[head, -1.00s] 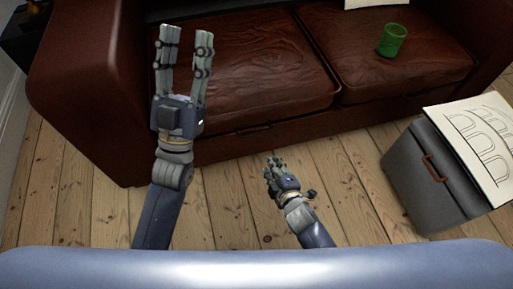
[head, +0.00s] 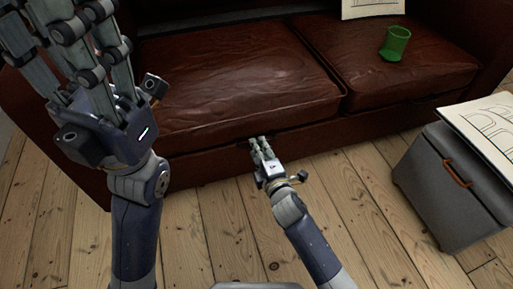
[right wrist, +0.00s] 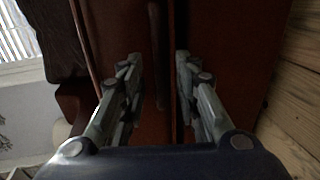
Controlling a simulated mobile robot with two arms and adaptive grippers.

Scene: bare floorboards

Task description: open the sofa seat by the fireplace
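The brown leather sofa seat (head: 235,85) is down in the head view, with a second seat cushion (head: 390,65) to its right. My right gripper (head: 257,145) is at the sofa's front edge, just below the seat. In the right wrist view, its two fingers (right wrist: 157,65) are apart. A dark, narrow handle-like strip (right wrist: 158,50) shows between them on the brown front; I cannot tell if they touch it. My left gripper (head: 85,35) is raised large at the upper left, its fingers spread and empty, covering part of the sofa's left arm. No fireplace shows.
A green cup (head: 395,43) stands on the right seat cushion. A grey box (head: 447,190) with a brown handle stands on the floor at right, with a printed sheet (head: 490,125) on top. Another sheet (head: 372,8) leans at the sofa back. Bare floorboards (head: 225,225) lie in front.

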